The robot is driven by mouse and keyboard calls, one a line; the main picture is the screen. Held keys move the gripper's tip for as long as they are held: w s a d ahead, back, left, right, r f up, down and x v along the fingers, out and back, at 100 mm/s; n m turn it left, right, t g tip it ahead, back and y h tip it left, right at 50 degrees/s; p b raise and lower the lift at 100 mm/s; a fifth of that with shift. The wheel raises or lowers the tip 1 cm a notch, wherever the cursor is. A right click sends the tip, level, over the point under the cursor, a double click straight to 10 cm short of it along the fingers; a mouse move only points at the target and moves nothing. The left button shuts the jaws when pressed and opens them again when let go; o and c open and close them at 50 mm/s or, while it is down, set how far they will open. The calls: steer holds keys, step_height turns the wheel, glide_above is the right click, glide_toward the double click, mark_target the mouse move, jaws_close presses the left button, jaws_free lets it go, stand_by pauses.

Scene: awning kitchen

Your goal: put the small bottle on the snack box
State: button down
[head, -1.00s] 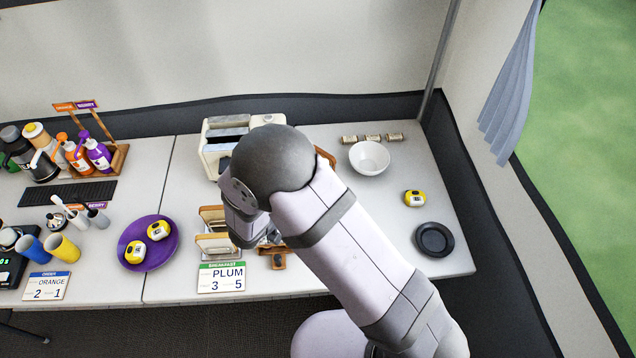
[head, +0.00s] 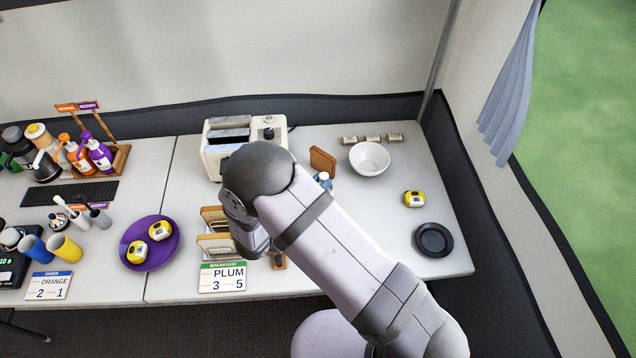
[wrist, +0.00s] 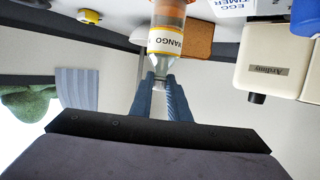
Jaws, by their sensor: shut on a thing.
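The small bottle (wrist: 167,32) has an orange body and a white label reading MANGO in the wrist view. My gripper (wrist: 158,82) is shut on its narrow end, with blue-grey fingers on both sides. In the head view my arm hides most of my gripper, and I cannot make out the bottle there. No snack box can be told for sure in either view.
A cream toaster (head: 216,150) stands behind my arm, with a brown upright board (head: 322,162) beside it. A purple plate (head: 172,252) is at the left.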

steer(key=shift+f, duration=0.15)
steer(key=c, duration=2.1)
jaws_free()
steer(key=shift+f, duration=0.1)
steer(key=o, duration=0.4)
steer(key=shift+o, duration=0.2)
steer(key=shift+r, duration=0.35)
steer(key=shift+s+a, duration=0.25)
steer(key=b+v, duration=0.3)
steer(key=v, duration=0.8)
steer(key=shift+s, duration=0.1)
